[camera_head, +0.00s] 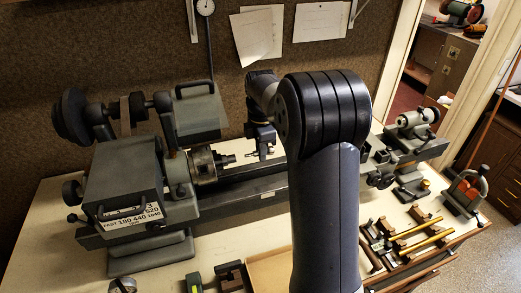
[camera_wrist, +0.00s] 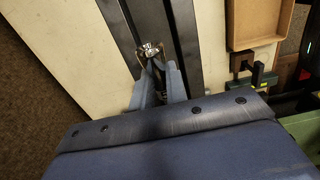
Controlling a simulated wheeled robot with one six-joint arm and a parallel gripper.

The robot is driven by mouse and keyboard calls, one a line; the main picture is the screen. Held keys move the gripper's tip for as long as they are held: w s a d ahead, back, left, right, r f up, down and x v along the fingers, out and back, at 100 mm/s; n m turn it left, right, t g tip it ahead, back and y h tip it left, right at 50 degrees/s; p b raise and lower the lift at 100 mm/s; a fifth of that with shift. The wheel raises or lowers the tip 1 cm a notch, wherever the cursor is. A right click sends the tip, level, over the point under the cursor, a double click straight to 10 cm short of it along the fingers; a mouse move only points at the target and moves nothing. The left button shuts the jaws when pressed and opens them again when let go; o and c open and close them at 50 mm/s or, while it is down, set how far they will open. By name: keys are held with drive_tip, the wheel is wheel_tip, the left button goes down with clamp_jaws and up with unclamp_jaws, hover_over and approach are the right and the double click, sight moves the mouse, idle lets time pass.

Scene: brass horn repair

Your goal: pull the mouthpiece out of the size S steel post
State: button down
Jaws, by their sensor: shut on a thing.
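My gripper (camera_wrist: 155,65) is shut on a small shiny silver piece, which looks like the mouthpiece (camera_wrist: 151,48), at its fingertips in the wrist view. In the head view my gripper (camera_head: 262,152) is over the lathe bed, right of the chuck, with a small piece (camera_head: 250,154) sticking out to its left. I cannot make out the size S steel post in either view, nor whether the mouthpiece touches one.
The lathe headstock (camera_head: 125,185) and chuck (camera_head: 203,166) stand left of my gripper. The dark lathe bed (camera_head: 240,190) runs below it. The tailstock (camera_head: 412,130) is at the right. A shallow wooden tray (camera_wrist: 262,22) and hand tools (camera_head: 405,240) lie on the bench.

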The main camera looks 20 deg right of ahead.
drive_tip(key=s+r+p, duration=0.1)
drive_tip(key=s+r, duration=0.3)
drive_tip(key=shift+s+r, duration=0.4)
